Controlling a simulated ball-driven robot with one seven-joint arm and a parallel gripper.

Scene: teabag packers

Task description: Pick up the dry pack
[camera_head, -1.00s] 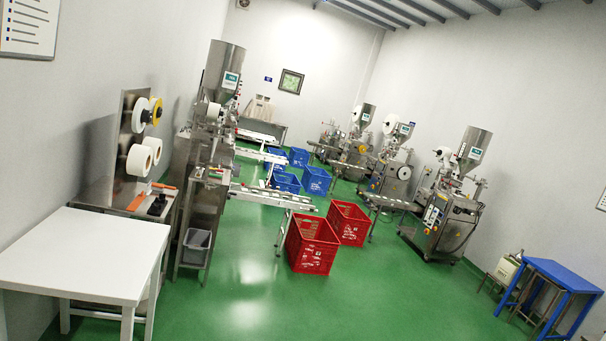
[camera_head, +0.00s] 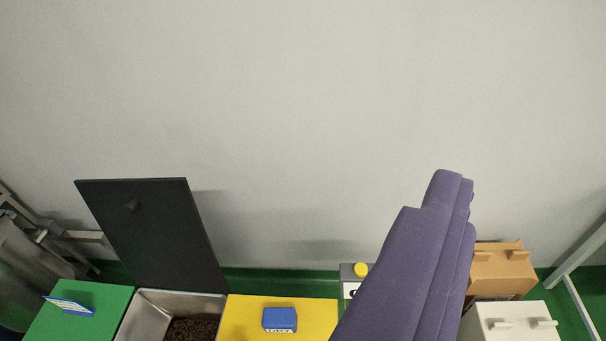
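A small blue pack (camera_head: 280,319) with a white label on its front edge lies on top of a yellow box (camera_head: 240,312) at the bottom middle. I cannot tell from its label whether it is the dry pack. No gripper fingers are recognisable in this view, so how my gripper stands is not shown.
A green box (camera_head: 105,305) with a blue-white card (camera_head: 70,305), and an open metal bin (camera_head: 150,315) of dark grains with a raised black lid (camera_head: 150,235), stand left. A large purple shape (camera_head: 410,265), unidentified, blocks the right. Brown (camera_head: 500,275) and white (camera_head: 510,322) boxes stand beyond.

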